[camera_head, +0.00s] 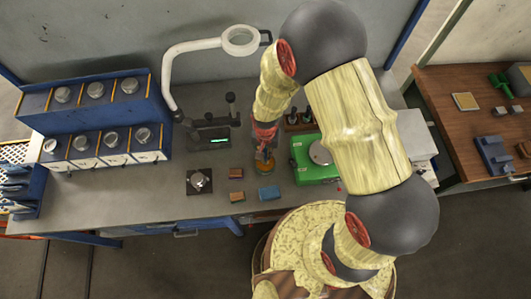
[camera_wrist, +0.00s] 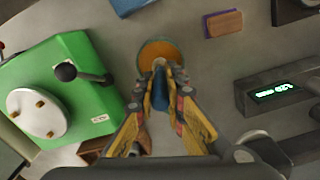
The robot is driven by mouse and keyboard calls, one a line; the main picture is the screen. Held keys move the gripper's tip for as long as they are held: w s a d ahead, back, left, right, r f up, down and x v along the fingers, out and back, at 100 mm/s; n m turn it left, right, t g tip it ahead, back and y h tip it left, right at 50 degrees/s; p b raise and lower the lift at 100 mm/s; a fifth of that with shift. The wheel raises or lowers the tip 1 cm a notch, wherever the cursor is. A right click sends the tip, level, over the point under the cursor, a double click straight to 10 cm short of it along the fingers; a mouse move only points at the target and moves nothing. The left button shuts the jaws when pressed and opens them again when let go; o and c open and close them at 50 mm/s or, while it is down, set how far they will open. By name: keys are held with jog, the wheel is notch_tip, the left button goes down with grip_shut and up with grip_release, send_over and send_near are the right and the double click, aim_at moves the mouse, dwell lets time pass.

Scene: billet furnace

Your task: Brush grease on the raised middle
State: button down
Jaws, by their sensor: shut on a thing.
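My gripper (camera_head: 264,143) points down over the bench, shut on a slim blue thing, likely the brush handle (camera_wrist: 160,92). In the wrist view my gripper's fingertips (camera_wrist: 161,82) close around it. A round orange-brown tin (camera_wrist: 163,50) lies right at the blue thing's tip. The tin also shows under my gripper in the head view (camera_head: 265,166). A dark square plate (camera_head: 190,189) with a shiny raised middle (camera_head: 199,179) lies on the bench left of my gripper.
A green device (camera_head: 307,173) with a pale disc stands close to the right. Small blocks (camera_head: 237,196) and a blue block (camera_head: 269,193) lie in front. A dark instrument with a lit display (camera_head: 218,140) and a white magnifier lamp (camera_head: 190,47) are left and behind.

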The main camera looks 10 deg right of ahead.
aim_at(266, 150)
jog(key=shift+s+f+b, duration=0.1)
jog(key=shift+f+b, duration=0.4)
jog(key=shift+f, duration=0.1)
dwell(1.7)
jog(key=shift+r+p, duration=2.25)
jog(key=shift+r, duration=1.35)
jog(key=shift+f, duration=0.1)
